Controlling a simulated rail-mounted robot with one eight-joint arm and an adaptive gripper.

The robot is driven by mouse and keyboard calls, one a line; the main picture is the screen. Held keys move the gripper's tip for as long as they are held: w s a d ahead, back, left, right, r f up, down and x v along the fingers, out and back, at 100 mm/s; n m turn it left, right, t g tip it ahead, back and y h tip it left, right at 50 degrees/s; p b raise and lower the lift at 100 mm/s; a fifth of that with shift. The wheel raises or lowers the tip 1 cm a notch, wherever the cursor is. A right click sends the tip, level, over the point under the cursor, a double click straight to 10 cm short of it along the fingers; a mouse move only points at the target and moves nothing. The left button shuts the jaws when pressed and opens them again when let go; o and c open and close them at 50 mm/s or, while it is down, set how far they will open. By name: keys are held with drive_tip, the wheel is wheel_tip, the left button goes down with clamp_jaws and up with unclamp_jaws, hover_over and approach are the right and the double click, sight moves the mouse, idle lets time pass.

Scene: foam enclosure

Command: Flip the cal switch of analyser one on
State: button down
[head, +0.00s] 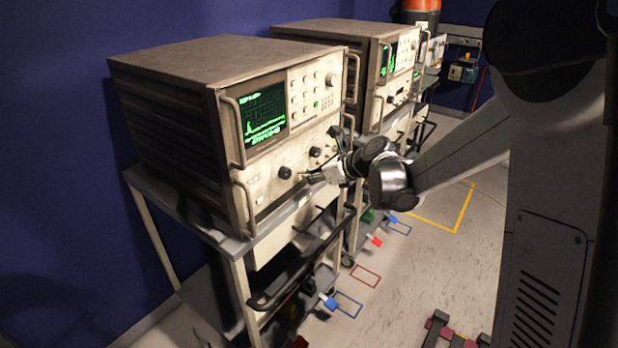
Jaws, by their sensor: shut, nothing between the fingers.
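The nearer analyser (186,120) is a beige and brown box with a lit green screen, buttons and black knobs, standing on a trolley. A second similar analyser (332,38) stands behind it to the right. I cannot read any labels to tell which is analyser one. My gripper (303,178) is shut and empty, its tips close to the lower front panel of the nearer analyser, just right of a black knob (285,172). Whether the tips touch the panel I cannot tell. The cal switch cannot be made out at this size; the gripper may cover part of the panel.
Metal handles (243,209) stick out from the nearer analyser's front. Its grey trolley (208,234) has a black push bar (287,283). Coloured rectangles, including a yellow one (462,207), mark the floor. An orange-topped cylinder (421,12) stands at the back. The floor right of the trolleys is mostly open.

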drive_tip(key=shift+w+r, duration=0.15)
drive_tip(key=shift+r, duration=0.3)
drive_tip(key=shift+a, duration=0.1)
drive_tip(key=shift+r, duration=0.1)
drive_tip(key=s+d+r+p, duration=0.4)
drive_tip(key=r, duration=0.3)
drive_tip(key=shift+s+d+p, duration=0.15)
drive_tip(key=shift+d+p, duration=0.2)
drive_tip(key=shift+d, duration=0.05)
drive_tip(key=shift+r, duration=0.15)
